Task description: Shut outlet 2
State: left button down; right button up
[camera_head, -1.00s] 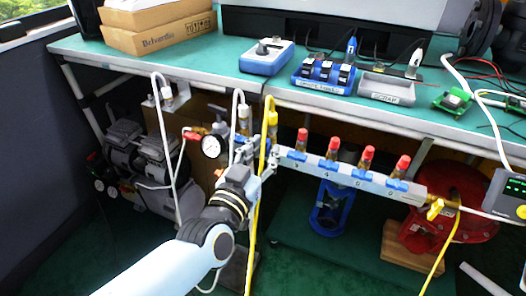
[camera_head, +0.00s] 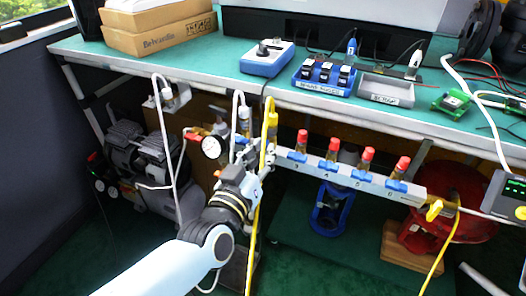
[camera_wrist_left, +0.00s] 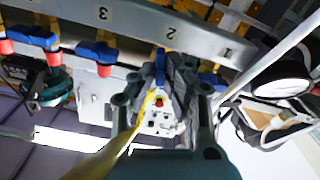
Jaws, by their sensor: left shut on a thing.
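The manifold bar (camera_head: 350,178) runs under the bench, with blue valve handles along it; it also shows upside down in the left wrist view (camera_wrist_left: 135,22), with numbers 1, 2 and 3 readable. My left gripper (camera_head: 264,160) is at the bar's left part, by the yellow hose (camera_head: 272,125). In the left wrist view its fingers (camera_wrist_left: 161,92) are closed around the blue handle of outlet 2 (camera_wrist_left: 160,66). That handle points across the bar, while the neighbouring handles (camera_wrist_left: 98,52) lie along it. The gripper hides this handle in the head view. My right gripper is not in view.
Red-capped outlets (camera_head: 367,157) stand along the bar to the right. A pressure gauge (camera_head: 212,147) and a white hose (camera_head: 237,105) are close on the left. The yellow hose hangs beside my gripper. The bench edge (camera_head: 330,103) is above.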

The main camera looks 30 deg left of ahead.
pick_arm(q)
jog(key=n, duration=0.3)
jog(key=shift+a+f+n, duration=0.1)
jog(key=shift+n, duration=0.3)
jog(key=shift+f+n+b, duration=0.15)
jog(key=shift+n+b, duration=1.2)
jog(key=shift+n, duration=4.15)
jog(key=c, duration=1.4)
grip_release()
